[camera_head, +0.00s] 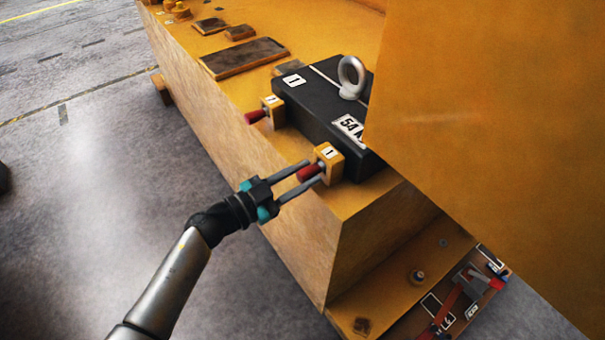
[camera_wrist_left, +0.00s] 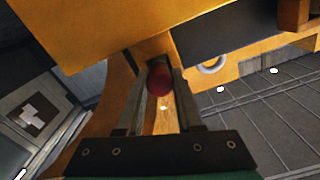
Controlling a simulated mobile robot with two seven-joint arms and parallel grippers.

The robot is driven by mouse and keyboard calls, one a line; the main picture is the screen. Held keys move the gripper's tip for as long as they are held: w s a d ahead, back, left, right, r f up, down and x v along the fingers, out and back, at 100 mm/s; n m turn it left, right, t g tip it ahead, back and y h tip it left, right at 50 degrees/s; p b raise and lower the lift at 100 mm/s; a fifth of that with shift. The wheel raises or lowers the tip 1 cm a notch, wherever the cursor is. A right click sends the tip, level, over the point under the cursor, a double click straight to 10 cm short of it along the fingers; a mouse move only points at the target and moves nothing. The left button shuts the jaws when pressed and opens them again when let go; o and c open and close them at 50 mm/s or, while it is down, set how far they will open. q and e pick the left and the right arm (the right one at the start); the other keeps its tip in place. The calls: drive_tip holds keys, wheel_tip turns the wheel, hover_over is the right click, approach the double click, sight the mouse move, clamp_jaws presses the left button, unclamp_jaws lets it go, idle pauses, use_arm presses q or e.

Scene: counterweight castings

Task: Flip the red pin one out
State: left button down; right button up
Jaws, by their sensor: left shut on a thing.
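A red pin (camera_head: 309,172) sticks out of a yellow block labelled 1 (camera_head: 329,161) at the near end of a black casting (camera_head: 322,107). My left gripper (camera_head: 306,174) is shut on this red pin, one finger on each side. In the left wrist view the red pin (camera_wrist_left: 159,79) shows between the two fingers (camera_wrist_left: 160,85). A second red pin (camera_head: 255,117) sticks out of another yellow block (camera_head: 271,108) farther along the casting's side; nothing touches it. My right gripper is not in view.
The casting sits on a yellow machine ledge (camera_head: 237,135) and carries a metal lifting eye (camera_head: 351,77). A large yellow panel (camera_head: 480,100) blocks the right side. A rack with red-handled parts (camera_head: 468,290) is low at the right. The grey floor at left is open.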

sight(299, 178)
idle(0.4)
use_arm(q)
drive_tip(key=p+v, duration=0.1)
drive_tip(key=v, duration=0.4)
drive_tip(key=shift+p, duration=0.4)
drive_tip(key=shift+w+f, duration=0.1)
drive_tip(key=c, duration=0.7)
unclamp_jaws()
drive_tip(key=shift+a, duration=0.1)
drive_tip(key=shift+o, duration=0.8)
drive_tip(key=v, duration=1.5)
